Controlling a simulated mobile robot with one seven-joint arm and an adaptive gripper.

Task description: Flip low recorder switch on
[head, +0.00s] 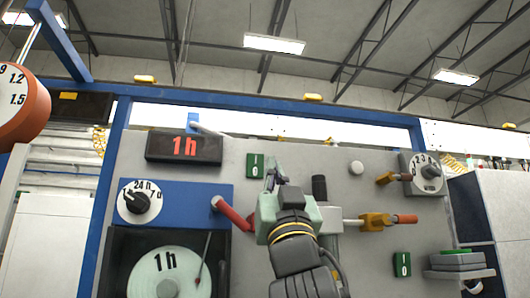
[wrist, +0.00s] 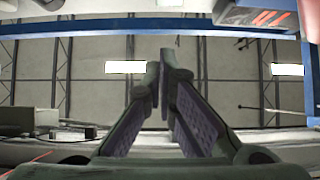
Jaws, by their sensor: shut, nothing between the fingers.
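Two green switch plates marked I and O are on the grey panel in the head view. The upper one (head: 256,165) is right of the red 1h display; the lower one (head: 402,265) is at the lower right. No label shows which is the low recorder switch. The chart recorder (head: 145,272), with a pale 1h disc, is at the lower left. My gripper (head: 273,173) points up in front of the panel, its tips just right of the upper plate; I cannot tell if they touch. In the wrist view my fingers (wrist: 158,80) are together and empty.
The 1h display (head: 184,148) and a 24 h dial (head: 139,201) are at left. A red handle (head: 233,214) sticks out left of my gripper, an orange-tipped lever (head: 385,221) right. A dial box (head: 424,173) is at upper right. Bare panel lies between lever and lower plate.

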